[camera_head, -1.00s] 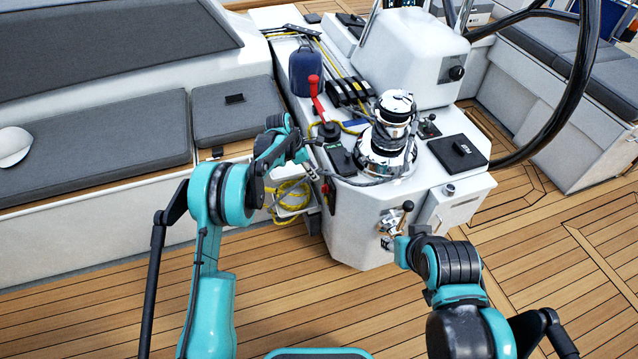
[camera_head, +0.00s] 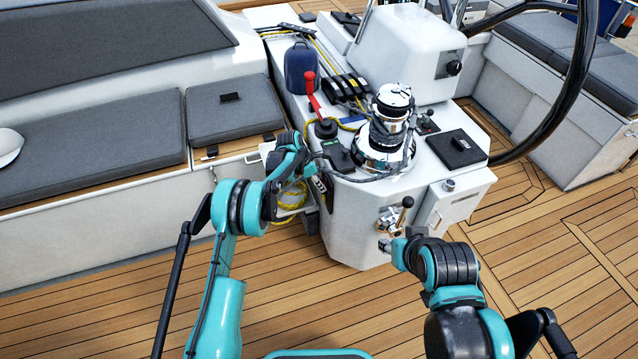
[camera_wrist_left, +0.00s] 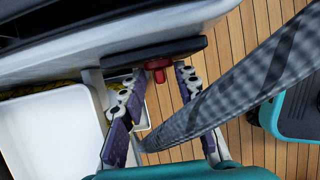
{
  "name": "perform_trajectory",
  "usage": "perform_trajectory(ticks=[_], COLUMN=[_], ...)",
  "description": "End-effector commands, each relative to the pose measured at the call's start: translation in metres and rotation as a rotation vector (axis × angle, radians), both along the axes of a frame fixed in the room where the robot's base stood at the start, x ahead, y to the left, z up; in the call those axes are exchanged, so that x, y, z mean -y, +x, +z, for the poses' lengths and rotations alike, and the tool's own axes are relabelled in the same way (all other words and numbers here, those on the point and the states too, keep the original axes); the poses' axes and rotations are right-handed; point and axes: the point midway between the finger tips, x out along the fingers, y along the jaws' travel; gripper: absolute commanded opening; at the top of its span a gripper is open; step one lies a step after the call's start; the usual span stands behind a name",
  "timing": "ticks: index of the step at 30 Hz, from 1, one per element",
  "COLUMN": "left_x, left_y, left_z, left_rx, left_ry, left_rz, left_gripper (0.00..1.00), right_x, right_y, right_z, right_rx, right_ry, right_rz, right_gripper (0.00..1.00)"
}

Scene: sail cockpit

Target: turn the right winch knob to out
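A red knob (camera_wrist_left: 157,68) sits on the edge of a dark panel (camera_wrist_left: 120,58) in the left wrist view; I cannot read any marking on it. My left gripper (camera_wrist_left: 158,92) is open, with its two purple-padded fingers on either side of the knob and a gap to it. In the head view my left gripper (camera_head: 322,183) is at the console's left edge, below the chrome winch (camera_head: 390,130), and hides the knob. My right gripper (camera_head: 385,246) is by the console's front face, below a small lever (camera_head: 406,204); its fingers are too small to judge.
The white console (camera_head: 345,225) carries a red-handled lever (camera_head: 312,95), a blue bag (camera_head: 301,70) and a black hatch (camera_head: 457,148). A grey line (camera_wrist_left: 240,85) crosses close in the left wrist view. Cushioned benches are left; open teak deck lies in front.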

Motion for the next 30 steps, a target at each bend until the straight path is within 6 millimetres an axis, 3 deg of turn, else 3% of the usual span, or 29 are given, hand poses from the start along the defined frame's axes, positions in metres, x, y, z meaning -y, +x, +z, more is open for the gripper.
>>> perform_trajectory(ticks=[2,5,6,17,30], left_x=[0.000,0.000,0.000,0.001,0.005], left_y=[0.000,0.000,0.000,-0.002,-0.012], left_z=[0.000,0.000,0.000,0.001,-0.002], left_rx=[0.000,0.000,0.000,0.045,0.328], left_ry=[0.000,0.000,0.000,0.014,0.106], left_rz=[0.000,0.000,0.000,-0.001,-0.002], left_gripper=[0.31,0.05,0.00,0.00,0.00], right_x=[0.000,0.000,0.000,0.000,0.000], right_y=[0.000,0.000,0.000,0.000,0.000], right_z=[0.000,0.000,0.000,0.000,0.000], right_rx=[0.000,0.000,0.000,0.000,0.000], right_ry=[0.000,0.000,0.000,0.000,0.000], right_rz=[0.000,0.000,0.000,0.000,0.000], right_gripper=[0.40,0.40,0.40,0.40,0.40])
